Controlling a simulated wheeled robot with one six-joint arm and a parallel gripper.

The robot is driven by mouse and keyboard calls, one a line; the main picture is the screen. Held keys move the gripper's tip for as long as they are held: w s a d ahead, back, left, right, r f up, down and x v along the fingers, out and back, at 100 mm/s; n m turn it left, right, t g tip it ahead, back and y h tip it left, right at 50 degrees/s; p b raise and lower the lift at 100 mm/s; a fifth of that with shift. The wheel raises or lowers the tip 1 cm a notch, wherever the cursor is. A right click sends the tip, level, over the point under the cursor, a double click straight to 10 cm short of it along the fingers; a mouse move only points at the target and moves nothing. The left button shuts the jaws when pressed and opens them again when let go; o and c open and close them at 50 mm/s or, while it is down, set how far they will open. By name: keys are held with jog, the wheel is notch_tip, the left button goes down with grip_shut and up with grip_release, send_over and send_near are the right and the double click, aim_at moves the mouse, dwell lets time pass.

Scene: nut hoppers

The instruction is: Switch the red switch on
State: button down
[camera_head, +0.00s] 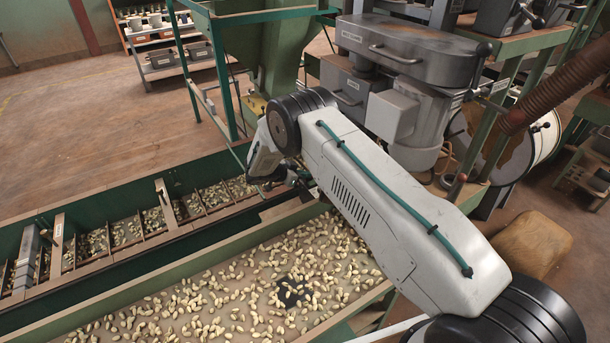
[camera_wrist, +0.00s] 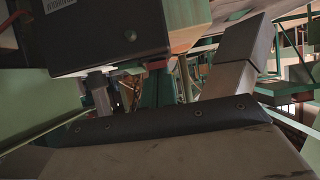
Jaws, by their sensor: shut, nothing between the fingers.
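My gripper (camera_head: 303,188) is beyond the end of my pale arm in the head view, above the green trough edge. It is small and partly hidden by my wrist there. It is shut and holds nothing. I cannot clearly make out a red switch in either view. A yellowish box (camera_head: 255,106) on the green machine shows behind my wrist, partly hidden by it. In the wrist view a dark box (camera_wrist: 120,32) with a white label is close by at the top. A small reddish patch (camera_wrist: 7,18) shows at the top left edge, too cut off to identify.
A long green trough with compartments (camera_head: 205,198) and a belt of nuts (camera_head: 215,300) lie below my arm. A grey motor unit (camera_head: 412,52) stands close behind it. A rack with bins (camera_head: 165,45) stands far back. The floor (camera_head: 90,125) at left is open.

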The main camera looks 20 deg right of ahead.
notch_tip(320, 180, up, 4)
jog(key=shift+a+f, duration=0.1)
jog(key=shift+f, duration=0.05)
jog(key=s+a+r, duration=0.2)
jog(key=a+r, duration=0.4)
jog(key=r, duration=0.1)
jog(key=shift+a+r, duration=0.2)
jog(key=shift+a, duration=0.1)
jog(key=shift+f, duration=0.1)
jog(key=shift+s+a+f+h, duration=0.15)
jog(key=shift+a+f+h, duration=0.25)
jog(key=shift+a+f, duration=0.7)
jog(key=shift+d+f, duration=0.1)
jog(key=shift+d, duration=0.05)
